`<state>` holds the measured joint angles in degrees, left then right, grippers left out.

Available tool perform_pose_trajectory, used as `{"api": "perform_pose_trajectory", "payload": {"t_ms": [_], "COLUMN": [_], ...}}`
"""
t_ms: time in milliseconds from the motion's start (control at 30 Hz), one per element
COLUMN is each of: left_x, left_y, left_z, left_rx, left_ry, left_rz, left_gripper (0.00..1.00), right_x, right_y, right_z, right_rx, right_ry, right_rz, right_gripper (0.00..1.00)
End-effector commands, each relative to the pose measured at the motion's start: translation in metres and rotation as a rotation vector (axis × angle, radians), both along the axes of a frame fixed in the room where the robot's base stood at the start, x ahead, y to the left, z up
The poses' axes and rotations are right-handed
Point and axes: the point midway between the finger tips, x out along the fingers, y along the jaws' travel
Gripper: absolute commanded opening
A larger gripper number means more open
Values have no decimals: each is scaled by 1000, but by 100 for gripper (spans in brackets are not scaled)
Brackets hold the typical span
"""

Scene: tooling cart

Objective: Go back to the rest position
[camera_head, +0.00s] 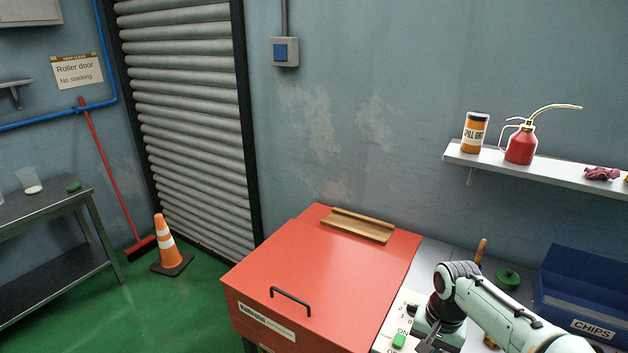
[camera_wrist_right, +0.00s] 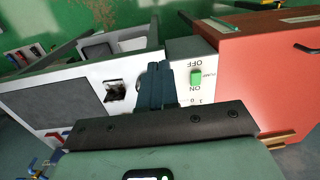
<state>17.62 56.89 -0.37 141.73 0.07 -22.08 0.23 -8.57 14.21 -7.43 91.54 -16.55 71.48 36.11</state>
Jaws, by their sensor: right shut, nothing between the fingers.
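My right arm comes in from the lower right in the head view. My right gripper (camera_head: 427,344) points down over the light top beside the red cabinet. In the wrist view its two dark fingers (camera_wrist_right: 156,70) are together with nothing between them. They are beside the panel with the green switch (camera_wrist_right: 196,77), marked OFF and ON. The switch also shows in the head view (camera_head: 399,341), just left of the gripper. I cannot tell the exact gap between fingers and panel. My left gripper is not in view.
The red cabinet (camera_head: 320,262) has a black handle and a wooden tray (camera_head: 358,226) on top. A blue CHIPS bin (camera_head: 585,300) stands to the right of my arm. A shelf (camera_head: 545,170) with a red oil can (camera_head: 520,146) is above. An orange cone (camera_head: 167,245) stands on the floor.

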Motion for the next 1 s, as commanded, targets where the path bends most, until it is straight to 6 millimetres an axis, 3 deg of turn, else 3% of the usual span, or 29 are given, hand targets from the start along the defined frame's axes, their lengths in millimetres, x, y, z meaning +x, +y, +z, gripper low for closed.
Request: {"api": "perform_pose_trajectory", "payload": {"t_ms": [33, 167, 267, 400, 500, 600, 733, 867, 1000], "left_x": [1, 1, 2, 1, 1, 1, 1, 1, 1], "left_y": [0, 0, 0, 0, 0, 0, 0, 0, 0], "left_z": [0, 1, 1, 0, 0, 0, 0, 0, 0], "left_rx": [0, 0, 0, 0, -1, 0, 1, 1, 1], "left_ry": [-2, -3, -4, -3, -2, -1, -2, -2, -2], "left_rz": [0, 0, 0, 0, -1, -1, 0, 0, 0], "left_gripper": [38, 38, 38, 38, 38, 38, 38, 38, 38], "right_x": [-1, -5, -23, -75, -124, -168, -208, -224, -226], "right_y": [9, 29, 45, 70, 87, 99, 109, 112, 112], "right_z": [-44, -126, -194, -285, -335, -363, -379, -383, -383], "right_rx": [20, 84, 141, 224, 266, 285, 290, 285, 282], "right_ry": [35, 36, 35, 26, 14, 0, -14, -24, -29], "right_rz": [37, 112, 157, 194, 199, 195, 192, 192, 192], "right_gripper": [0, 0, 0, 0, 0, 0, 0, 0, 0]}}
